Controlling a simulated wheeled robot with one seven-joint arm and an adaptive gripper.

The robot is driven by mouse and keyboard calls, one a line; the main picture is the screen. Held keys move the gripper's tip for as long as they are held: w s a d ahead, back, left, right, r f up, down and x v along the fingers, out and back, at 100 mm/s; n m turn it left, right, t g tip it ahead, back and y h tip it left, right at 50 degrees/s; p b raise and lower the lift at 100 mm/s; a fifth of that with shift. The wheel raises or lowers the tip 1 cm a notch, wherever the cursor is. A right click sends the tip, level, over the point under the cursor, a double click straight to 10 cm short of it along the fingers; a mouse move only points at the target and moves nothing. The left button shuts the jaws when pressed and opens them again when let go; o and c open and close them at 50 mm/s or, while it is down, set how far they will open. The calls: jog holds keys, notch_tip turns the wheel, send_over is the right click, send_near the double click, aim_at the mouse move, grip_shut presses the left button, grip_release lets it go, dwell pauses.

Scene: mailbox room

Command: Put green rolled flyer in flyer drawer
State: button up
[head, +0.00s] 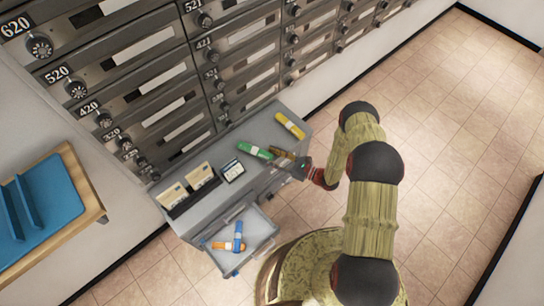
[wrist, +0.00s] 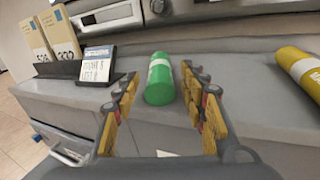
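The green rolled flyer (head: 254,151) lies on the grey cabinet top, in the middle; in the wrist view it (wrist: 159,85) lies end-on with a white label band. My gripper (head: 288,160) reaches in from the right at the cabinet's front edge. In the wrist view my gripper (wrist: 160,88) is open, with one finger on each side of the green flyer's near part; I cannot tell whether they touch it. The open flyer drawer (head: 262,232) sticks out from the cabinet front and holds a blue and an orange rolled flyer (head: 238,236). It is partly visible low left in the wrist view.
A yellow rolled flyer (head: 290,125) lies to the right on the cabinet top (head: 262,126). A small dark sign (head: 232,171) and a rack with cards (head: 188,188) stand left of the green flyer. Mailboxes (head: 170,100) rise behind. A wooden table with a blue tray (head: 40,205) is far left.

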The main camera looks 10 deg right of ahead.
jog(key=shift+r, duration=0.1)
jog(key=shift+s+d, duration=0.15)
jog(key=shift+d, duration=0.1)
jog(key=p+v, duration=0.3)
jog(key=v, duration=0.8)
jog(key=a+r+n+g+h, duration=0.15)
jog(key=r+n+g, duration=0.5)
jog(key=r, duration=0.85)
jog(key=a+r+n+g+h, duration=0.1)
jog(key=a+r+n+g, duration=0.4)
jog(key=r, duration=1)
jog(key=s+d+r+n+t+h+p, duration=0.1)
jog(key=s+d+r+n+t+h, duration=0.1)
jog(key=s+r+n+h, duration=0.2)
jog(key=s+d+r+n+t+h+p, duration=0.1)
jog(key=s+d+r+n+t+h, duration=0.2)
jog(key=s+r, duration=0.7)
jog(key=s+d+r+n+t+h+p, duration=0.2)
jog(key=s+r+n+h, duration=0.3)
jog(key=r, duration=1.1)
jog(key=shift+s+d+r+n, duration=0.25)
jog(key=shift+s+n, duration=0.65)
jog(key=shift+n, duration=0.25)
